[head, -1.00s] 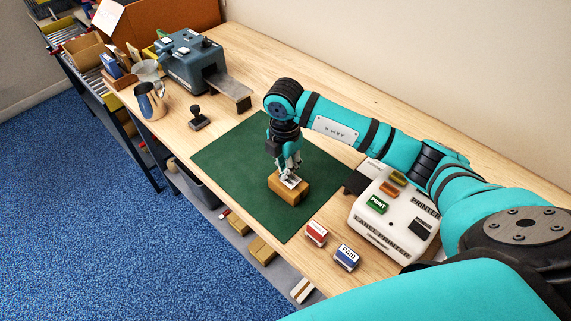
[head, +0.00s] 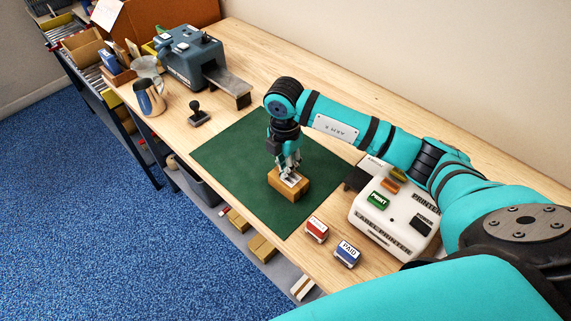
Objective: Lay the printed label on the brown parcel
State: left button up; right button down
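The brown parcel (head: 289,189) sits on the green mat (head: 232,158). The printed label (head: 291,179) is a small white piece at the top of the parcel, partly covered by my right gripper. My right gripper (head: 289,173) points down right over the parcel, with its fingertips at the label. The fingers are too small to tell whether they are open or still pinching the label. I cannot tell whether the label lies fully flat. My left gripper is not in the view.
The white label printer (head: 392,222) stands right of the mat. A red stamp (head: 316,229) and a blue PAID stamp (head: 347,254) are at the front edge. A black stamp (head: 198,115), a metal jug (head: 150,98) and a grey-blue machine (head: 187,58) are at the left.

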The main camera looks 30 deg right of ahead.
jog(key=c, duration=1.4)
grip_release()
jog(key=shift+r, duration=0.1)
jog(key=shift+r+p, duration=2.25)
jog(key=shift+r, duration=0.75)
jog(key=shift+s+f, duration=0.1)
jog(key=shift+f, duration=0.05)
